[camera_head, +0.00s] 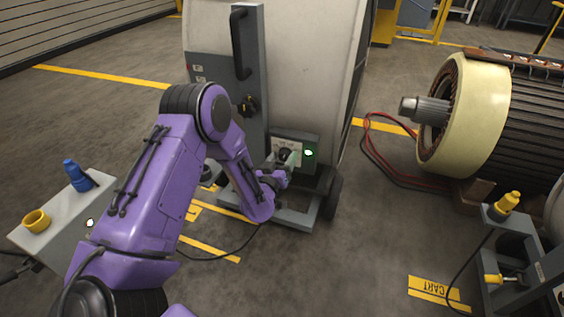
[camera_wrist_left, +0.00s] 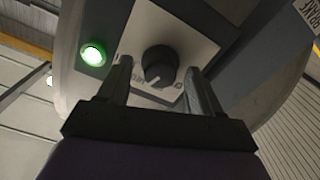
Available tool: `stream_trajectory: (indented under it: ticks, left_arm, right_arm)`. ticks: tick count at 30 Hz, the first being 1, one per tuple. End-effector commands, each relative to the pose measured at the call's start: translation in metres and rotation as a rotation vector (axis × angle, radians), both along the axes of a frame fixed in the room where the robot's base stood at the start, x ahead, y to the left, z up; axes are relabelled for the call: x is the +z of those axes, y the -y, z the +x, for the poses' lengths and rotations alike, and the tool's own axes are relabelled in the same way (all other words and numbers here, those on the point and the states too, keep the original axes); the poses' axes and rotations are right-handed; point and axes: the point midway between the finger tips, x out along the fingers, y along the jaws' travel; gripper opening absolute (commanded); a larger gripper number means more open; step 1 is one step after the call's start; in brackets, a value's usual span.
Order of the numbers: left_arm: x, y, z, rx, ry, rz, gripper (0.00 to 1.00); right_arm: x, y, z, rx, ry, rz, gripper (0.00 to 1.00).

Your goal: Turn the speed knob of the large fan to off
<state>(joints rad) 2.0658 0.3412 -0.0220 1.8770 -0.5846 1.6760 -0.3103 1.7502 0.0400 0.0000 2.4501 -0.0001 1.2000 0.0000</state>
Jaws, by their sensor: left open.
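The large fan (camera_head: 300,60) is a pale drum on a grey wheeled frame, at the top middle of the head view. Its control panel sits low on the frame, with a green light (camera_head: 308,153) that is lit. The black speed knob (camera_wrist_left: 160,64) is on a white plate in the left wrist view, with a pale pointer mark toward its lower side. My left gripper (camera_head: 285,160) is at the panel. In the left wrist view its two fingers (camera_wrist_left: 158,88) stand apart, one on each side below the knob. I cannot tell whether they touch it. My right gripper is not in view.
A rotor (camera_head: 465,105) in a cream and dark housing lies at the right, with red and black cables (camera_head: 385,165) on the floor. A grey cart (camera_head: 520,245) with yellow-handled tools is at the lower right. A box (camera_head: 65,215) stands at the lower left.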

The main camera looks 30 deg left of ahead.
Motion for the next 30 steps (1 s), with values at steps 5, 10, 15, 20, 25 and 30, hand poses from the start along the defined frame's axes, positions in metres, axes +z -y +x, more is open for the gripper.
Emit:
stream_trajectory:
  ticks: [5, 10, 15, 20, 25, 30]
  left_arm:
    - [0.0002, -0.0007, 0.0025, 0.001, -0.001, 0.0, 0.65]
    - [0.0001, -0.0005, 0.0023, 0.0, -0.001, 0.0, 0.39]
    - [0.0, -0.0003, 0.0021, 0.0, -0.001, 0.0, 0.09]
    - [0.0001, -0.0003, 0.002, 0.0, 0.001, -0.01, 0.09]
    - [0.0006, -0.0003, 0.002, 0.0, 0.013, -0.06, 0.09]
    - [0.0012, -0.0001, 0.0019, -0.001, 0.038, -0.163, 0.09]
  right_arm:
    - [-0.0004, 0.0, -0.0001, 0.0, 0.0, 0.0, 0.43]
    - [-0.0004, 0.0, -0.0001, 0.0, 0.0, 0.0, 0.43]
    - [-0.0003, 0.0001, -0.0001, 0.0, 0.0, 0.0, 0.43]
    - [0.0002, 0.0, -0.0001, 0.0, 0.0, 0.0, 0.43]
    - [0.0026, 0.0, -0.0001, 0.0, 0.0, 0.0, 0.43]
    - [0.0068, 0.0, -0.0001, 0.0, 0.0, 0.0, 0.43]
